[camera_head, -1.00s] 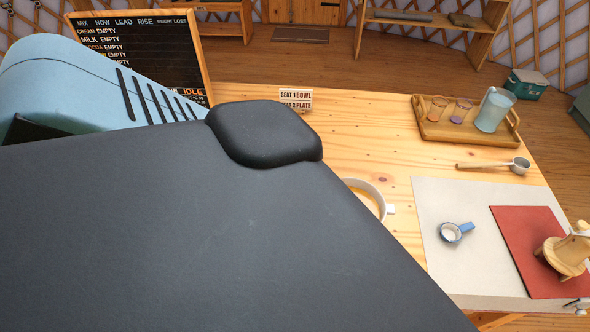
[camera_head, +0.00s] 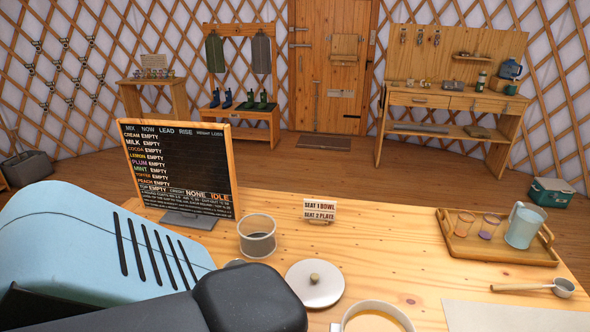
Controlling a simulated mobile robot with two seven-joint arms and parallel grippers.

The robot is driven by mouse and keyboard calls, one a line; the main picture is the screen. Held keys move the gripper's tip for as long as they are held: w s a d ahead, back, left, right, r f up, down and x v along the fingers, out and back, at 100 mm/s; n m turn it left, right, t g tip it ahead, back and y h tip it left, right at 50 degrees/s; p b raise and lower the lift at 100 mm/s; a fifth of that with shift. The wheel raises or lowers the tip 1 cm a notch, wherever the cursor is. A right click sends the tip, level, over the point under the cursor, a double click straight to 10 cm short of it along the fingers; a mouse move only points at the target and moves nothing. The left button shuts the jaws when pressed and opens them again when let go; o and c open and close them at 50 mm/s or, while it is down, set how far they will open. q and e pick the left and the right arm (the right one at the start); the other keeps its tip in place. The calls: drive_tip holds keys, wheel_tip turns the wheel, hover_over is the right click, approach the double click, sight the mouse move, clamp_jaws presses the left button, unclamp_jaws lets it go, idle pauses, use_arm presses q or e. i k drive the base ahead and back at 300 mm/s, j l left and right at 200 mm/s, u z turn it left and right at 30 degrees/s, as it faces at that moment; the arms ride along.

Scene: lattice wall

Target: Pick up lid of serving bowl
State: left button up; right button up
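A round pale metallic lid (camera_head: 315,286) with a small brownish knob lies on the wooden table, low in the middle of the head view. A white bowl (camera_head: 338,326) holding orange-brown liquid stands just right of and nearer than the lid. It is cut off by the bottom edge of the view. I cannot tell whether the bowl and the lid touch. Neither of my grippers shows in the view.
A glass with dark contents (camera_head: 257,237) stands left of the lid. Behind are a menu board (camera_head: 180,172) and a small seat card (camera_head: 320,211). A tray (camera_head: 460,248) with a pitcher (camera_head: 523,226) and a ladle (camera_head: 562,288) are at right. Close blue and dark shapes block the lower left.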

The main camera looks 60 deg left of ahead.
sight(318, 283)
drive_tip(key=j+u, duration=0.1)
drive_tip(key=u, duration=0.9)
drive_tip(key=i+u, duration=0.1)
drive_tip(key=u, duration=0.4)
drive_tip(key=k+l, duration=0.15)
